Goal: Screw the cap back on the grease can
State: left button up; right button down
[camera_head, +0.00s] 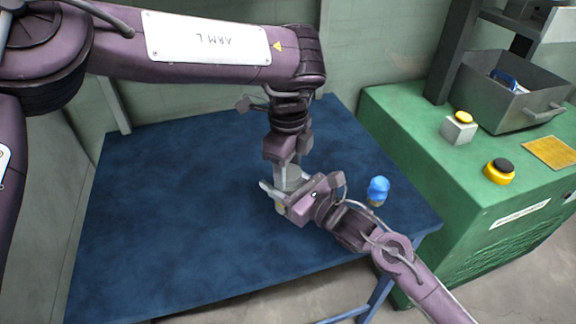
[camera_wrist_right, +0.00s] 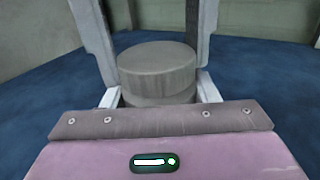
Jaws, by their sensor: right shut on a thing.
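The grease can (camera_head: 279,207) is a small grey cylinder above the blue table, mostly hidden by my grippers. In the right wrist view, its wide grey cap (camera_wrist_right: 158,72) sits over the can body (camera_wrist_right: 160,101), with a dark seam between them. I cannot tell how tightly it is seated. My right gripper (camera_head: 277,197) is shut on the can body from the side; its fingertips also show in the wrist view (camera_wrist_right: 159,96). My left gripper (camera_head: 289,170) points down from above, its two fingers on either side of the cap. Whether they press on it is unclear.
A small blue-topped object (camera_head: 378,189) stands on the blue table (camera_head: 160,220), right of my right gripper. A green cabinet (camera_head: 420,140) at the right carries a grey bin (camera_head: 510,100) and push buttons (camera_head: 499,171). The table's left half is clear.

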pick_arm(q)
jog(key=shift+c, duration=0.9)
pick_arm(e)
jog(key=shift+d, duration=0.1)
pick_arm(q)
jog(key=m, duration=0.4)
pick_arm(e)
jog(key=shift+w, duration=0.1)
pick_arm(q)
jog(key=m, duration=0.7)
jog(key=shift+f, duration=0.1)
jog(key=o, duration=1.2)
jog(key=shift+c, duration=0.2)
jog(key=shift+r, duration=0.35)
notch_tip(320, 180, up, 11)
jog(key=shift+r, duration=0.2)
